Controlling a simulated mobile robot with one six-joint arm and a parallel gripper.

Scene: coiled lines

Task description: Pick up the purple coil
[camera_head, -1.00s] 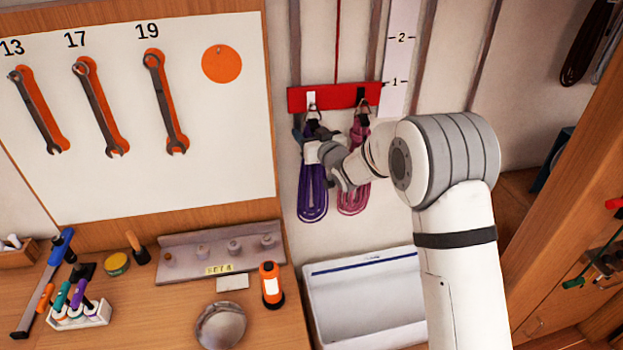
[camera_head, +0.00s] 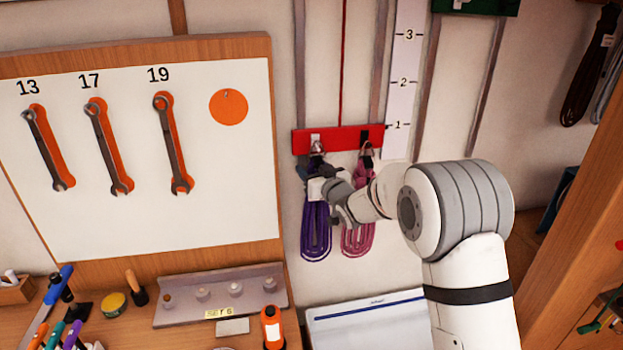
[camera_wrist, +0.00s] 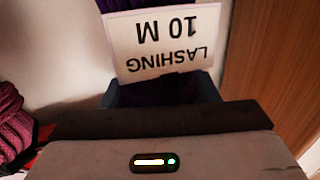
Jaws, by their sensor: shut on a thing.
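The purple coil (camera_head: 315,230) hangs in long loops below the left hook of a red rail (camera_head: 340,139) on the wall. My gripper (camera_head: 312,178) is at its upper part and is shut on it. The fingers partly hide the coil's top, so I cannot tell whether it is still on the hook. In the wrist view a white tag (camera_wrist: 165,43) reading "LASHING 10 M" shows upside down, with a little purple cord (camera_wrist: 118,5) behind it. A pink coil (camera_head: 357,238) hangs close on the right, partly behind my wrist; pink cord (camera_wrist: 12,122) also shows in the wrist view.
A wrench board (camera_head: 150,215) is left of the coils. Below are a white bin (camera_head: 345,312), an orange bottle (camera_head: 271,328) and a bench with tools. A scale strip (camera_head: 402,60) and wall rails rise above. A wooden cabinet (camera_head: 575,240) stands at right.

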